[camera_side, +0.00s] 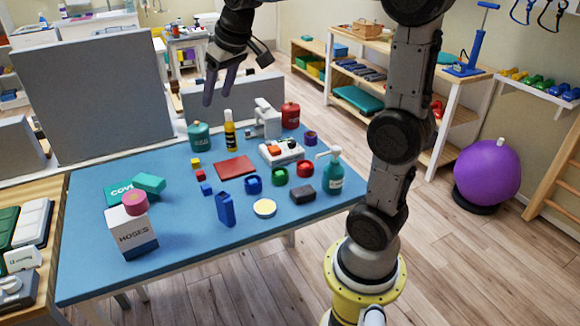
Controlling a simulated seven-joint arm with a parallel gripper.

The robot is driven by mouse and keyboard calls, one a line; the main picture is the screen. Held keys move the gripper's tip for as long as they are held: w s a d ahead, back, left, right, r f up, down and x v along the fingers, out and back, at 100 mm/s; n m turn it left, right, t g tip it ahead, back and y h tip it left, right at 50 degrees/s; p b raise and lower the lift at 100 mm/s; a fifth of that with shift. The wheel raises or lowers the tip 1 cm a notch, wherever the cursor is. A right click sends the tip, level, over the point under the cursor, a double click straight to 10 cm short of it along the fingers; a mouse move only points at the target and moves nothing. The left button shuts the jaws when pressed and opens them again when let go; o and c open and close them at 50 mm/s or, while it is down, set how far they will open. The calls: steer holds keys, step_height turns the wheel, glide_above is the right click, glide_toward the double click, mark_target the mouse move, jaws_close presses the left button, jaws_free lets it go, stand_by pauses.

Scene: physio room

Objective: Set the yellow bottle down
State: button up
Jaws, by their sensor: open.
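The yellow bottle (230,131) stands upright on the blue table (190,250), toward its back edge. It has a dark band around its middle and a pale tip. My gripper (216,90) hangs above and slightly left of the bottle, fingers pointing down. The fingers are apart with nothing between them, and they do not touch the bottle.
A teal jar (199,137) stands just left of the bottle, and a white device (265,120) just right. A red mat (235,168) lies in front. A red jar (290,115), kettlebells, a teal pump bottle (331,175) and a white box (131,230) occupy the table.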

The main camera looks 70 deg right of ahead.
steer(key=s+a+f+n, duration=0.1)
steer(key=s+a+f, duration=0.1)
steer(key=s+a, duration=0.2)
steer(key=s+a+f+n+y, duration=0.1)
steer(key=s+a+f, duration=0.2)
steer(key=s, duration=0.7)
steer(key=s+a+f+n, duration=0.1)
steer(key=s+a+f, duration=0.1)
steer(key=s+a, duration=0.3)
steer(key=shift+s+a+f+t, duration=0.3)
steer(key=shift+s+t, duration=0.1)
steer(key=shift+s, duration=0.5)
